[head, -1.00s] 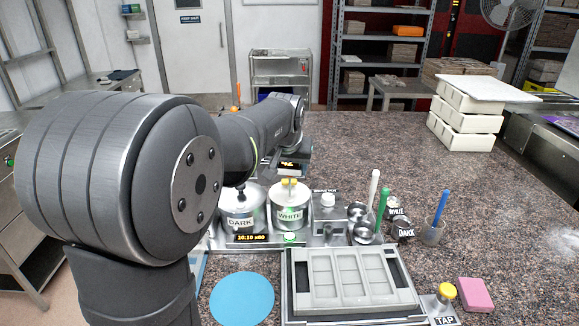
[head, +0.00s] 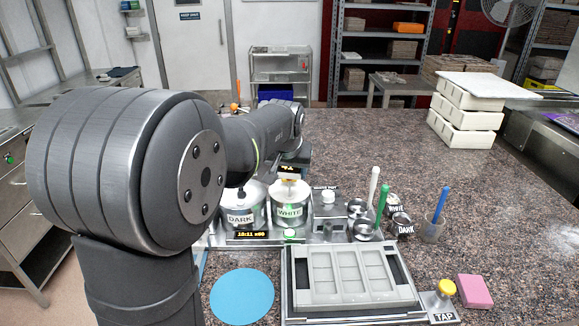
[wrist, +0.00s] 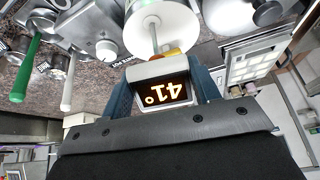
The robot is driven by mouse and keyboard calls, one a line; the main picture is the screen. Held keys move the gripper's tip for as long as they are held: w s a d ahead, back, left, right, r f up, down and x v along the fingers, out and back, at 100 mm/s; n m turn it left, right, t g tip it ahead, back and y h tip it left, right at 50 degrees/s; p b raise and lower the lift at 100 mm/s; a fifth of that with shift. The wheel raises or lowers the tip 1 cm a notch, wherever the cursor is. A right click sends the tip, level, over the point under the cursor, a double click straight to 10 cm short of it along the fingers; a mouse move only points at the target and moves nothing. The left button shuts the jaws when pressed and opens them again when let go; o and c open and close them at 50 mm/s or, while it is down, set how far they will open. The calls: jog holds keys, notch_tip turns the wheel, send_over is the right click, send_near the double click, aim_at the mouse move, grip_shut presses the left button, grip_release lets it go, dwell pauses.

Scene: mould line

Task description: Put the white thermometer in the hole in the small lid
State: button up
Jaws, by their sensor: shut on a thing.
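My gripper (wrist: 164,90) is shut on the thermometer (wrist: 157,70), a pale head with a lit display reading 41° in the wrist view. One dark blue finger is on each side of the head. Its pale stem (wrist: 153,38) runs away from the head towards a round white lid (wrist: 177,20). I cannot tell whether the tip is in the hole. In the head view the thermometer's display (head: 287,169) is just above the pot marked WHITE (head: 290,208). The arm partly hides the gripper there.
A pot marked DARK (head: 240,212) stands left of WHITE. A small metal box with a white knob (head: 327,197), a green-handled tool (head: 382,200) and a white-handled one (head: 374,185) are to the right. A grey mould (head: 350,275) and blue disc (head: 242,296) are in front.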

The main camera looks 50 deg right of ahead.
jog(key=shift+f, duration=2.85)
jog(key=o, duration=1.5)
jog(key=shift+o, duration=0.2)
jog(key=shift+r, duration=0.1)
jog(key=shift+r, duration=3.4)
notch_tip(320, 180, down, 7)
